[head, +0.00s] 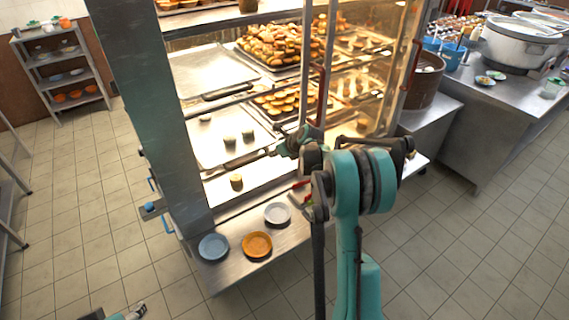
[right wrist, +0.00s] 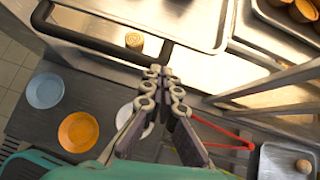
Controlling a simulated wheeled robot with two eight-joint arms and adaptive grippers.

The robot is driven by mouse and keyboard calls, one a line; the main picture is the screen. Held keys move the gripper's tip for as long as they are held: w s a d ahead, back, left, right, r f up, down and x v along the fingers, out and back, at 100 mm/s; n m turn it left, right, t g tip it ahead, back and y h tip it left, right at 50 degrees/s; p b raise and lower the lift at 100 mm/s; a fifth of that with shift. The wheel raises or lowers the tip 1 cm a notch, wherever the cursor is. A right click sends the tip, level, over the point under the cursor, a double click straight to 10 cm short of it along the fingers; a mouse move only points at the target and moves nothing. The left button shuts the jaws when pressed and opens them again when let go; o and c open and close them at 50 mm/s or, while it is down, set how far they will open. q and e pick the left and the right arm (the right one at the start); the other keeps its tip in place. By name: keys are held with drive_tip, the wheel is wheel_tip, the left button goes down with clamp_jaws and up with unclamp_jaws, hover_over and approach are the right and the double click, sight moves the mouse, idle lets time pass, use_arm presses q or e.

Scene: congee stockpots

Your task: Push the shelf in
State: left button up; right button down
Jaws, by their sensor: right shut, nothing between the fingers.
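The glass-fronted warming cabinet holds stacked metal shelves. The lower shelf (head: 207,146) carries a few small round pastries and has a black bar handle (head: 243,160) at its front. In the right wrist view the handle (right wrist: 85,42) loops out from the shelf's edge. My right gripper (head: 283,149) is shut and empty at the right end of this handle. In the right wrist view its closed fingertips (right wrist: 157,73) lie just below the handle's right end; I cannot tell whether they touch. My left gripper (head: 128,313) shows only partly at the bottom edge.
A blue plate (head: 213,247), an orange plate (head: 257,244), a white plate (head: 277,213) and red tongs (right wrist: 225,136) lie on the front ledge. An upper shelf handle (head: 228,92) is above. One pastry (head: 236,180) sits below the handle.

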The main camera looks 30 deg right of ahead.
sight(267, 145)
drive_tip(key=w, duration=0.8)
drive_tip(key=shift+a+p, duration=0.3)
drive_tip(key=shift+p, duration=0.1)
drive_tip(key=shift+w, duration=0.65)
use_arm(q)
drive_tip(key=shift+w+r, duration=0.3)
drive_tip(key=shift+r, duration=0.3)
use_arm(e)
drive_tip(key=shift+w+r, duration=0.1)
drive_tip(key=shift+s+d, duration=0.1)
drive_tip(key=shift+s, duration=0.15)
drive_tip(key=shift+s+d, duration=0.2)
drive_tip(key=shift+s, duration=0.45)
drive_tip(key=shift+s+d, duration=0.2)
drive_tip(key=shift+s, duration=0.4)
use_arm(q)
drive_tip(key=shift+s+a+r+p, duration=0.25)
drive_tip(key=shift+s+r+p, duration=0.1)
drive_tip(key=shift+r+p, duration=0.35)
drive_tip(key=shift+s+a+r+p, duration=0.3)
drive_tip(key=shift+r+p, duration=0.3)
drive_tip(key=shift+p, duration=0.15)
use_arm(e)
drive_tip(key=v, duration=1)
drive_tip(key=shift+s, duration=0.5)
